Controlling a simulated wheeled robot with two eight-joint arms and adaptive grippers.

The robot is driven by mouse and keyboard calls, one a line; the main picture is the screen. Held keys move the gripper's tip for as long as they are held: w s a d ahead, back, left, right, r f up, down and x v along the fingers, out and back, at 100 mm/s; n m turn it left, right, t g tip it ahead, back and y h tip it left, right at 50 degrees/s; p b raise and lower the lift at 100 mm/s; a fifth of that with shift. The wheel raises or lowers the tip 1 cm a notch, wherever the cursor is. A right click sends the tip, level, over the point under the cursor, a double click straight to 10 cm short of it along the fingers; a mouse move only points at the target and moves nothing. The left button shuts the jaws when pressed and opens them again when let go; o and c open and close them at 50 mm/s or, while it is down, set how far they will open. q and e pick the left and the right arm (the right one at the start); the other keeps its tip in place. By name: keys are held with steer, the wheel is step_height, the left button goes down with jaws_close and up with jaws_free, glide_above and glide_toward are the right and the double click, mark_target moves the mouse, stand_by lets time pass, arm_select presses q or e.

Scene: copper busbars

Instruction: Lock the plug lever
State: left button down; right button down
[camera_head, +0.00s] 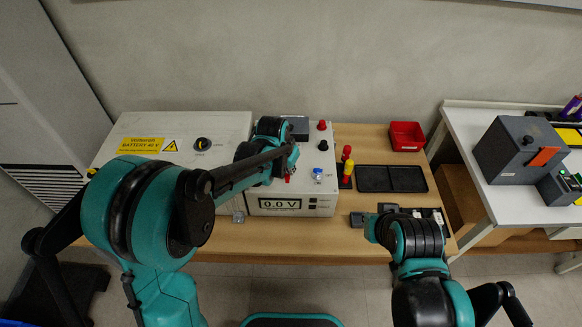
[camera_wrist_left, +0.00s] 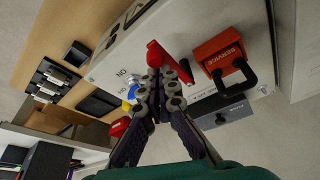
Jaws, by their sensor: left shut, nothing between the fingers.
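The orange service plug (camera_wrist_left: 218,52) sits on the white battery box in the left wrist view, right of my fingertips. Its black loop-shaped lever (camera_wrist_left: 240,78) stands out from its lower side. In the head view my left arm seems to hide the plug. My left gripper (camera_wrist_left: 160,78) is shut and empty, its tips close to a red part (camera_wrist_left: 156,52) on the box; contact cannot be told. In the head view the left gripper (camera_head: 291,158) is over the box. My right gripper (camera_head: 374,226) is low over the table's front; its finger opening is unclear.
The white battery box (camera_head: 185,128) has a knob (camera_head: 202,144) and a 0.0 V display (camera_head: 282,204). Red and yellow tools (camera_head: 346,170), a black tray (camera_head: 391,179) and a red bin (camera_head: 406,136) lie to its right. A grey device (camera_head: 520,150) stands on the side table.

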arm_select(q)
steer(key=shift+a+m, duration=0.4)
steer(key=shift+m, duration=0.2)
steer(key=shift+w+a+m+g+h+p, duration=0.15)
steer(key=shift+a+m+g+h+p, duration=0.3)
steer(key=shift+a+m, duration=0.7)
steer(key=m, duration=0.1)
steer(key=a+m+g, duration=0.1)
steer(key=m, duration=0.1)
steer(key=w+a+m+h, duration=0.1)
steer(key=m, duration=0.1)
steer(key=shift+w+p, duration=0.1)
steer(key=shift+p, duration=0.25)
steer(key=m, duration=0.2)
steer(key=w+a+m+g, duration=0.1)
steer(key=shift+w+a+m+p, duration=0.2)
steer(key=shift+w+m+p, duration=0.1)
steer(key=shift+m+p, duration=0.05)
steer(key=shift+w+a+g+p, duration=0.15)
steer(key=shift+w+a, duration=0.1)
steer(key=shift+w, duration=0.2)
steer(key=shift+w+a+g+p, duration=0.1)
steer(key=shift+w+a+p, duration=0.1)
steer(key=shift+w, duration=0.25)
steer(key=shift+d, duration=0.15)
steer(key=shift+w+d, duration=0.1)
steer(key=shift+d, duration=0.55)
